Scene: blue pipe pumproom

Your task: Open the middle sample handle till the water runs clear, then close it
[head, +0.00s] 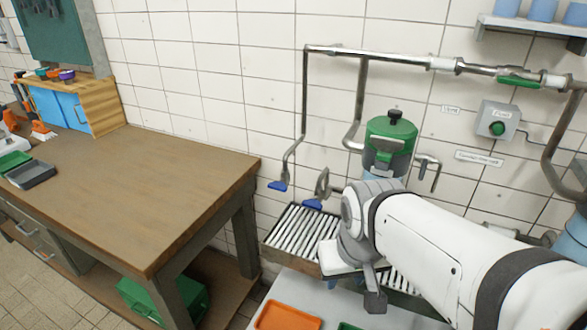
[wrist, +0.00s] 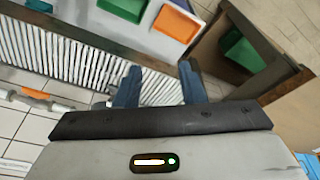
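Two blue sample handles show in the head view, a left one (head: 278,185) and one to its right (head: 312,204), on bent metal taps below the wall pipe (head: 375,55). Another small tap (head: 428,172) hangs further right. My arm covers part of this area, so I cannot tell for sure which handle is the middle one. No running water is visible. My gripper (head: 374,292) is low in front of the slatted drain (head: 290,232). In the wrist view my gripper (wrist: 157,78) has its two dark fingers apart with nothing between them, above the slats.
A wooden workbench (head: 130,190) stands at the left, with a green box (head: 150,300) beneath it. An orange tray (head: 288,317) lies on a grey surface in front of the drain. A green-lidded vessel (head: 390,135) and a button box (head: 497,122) are at the wall.

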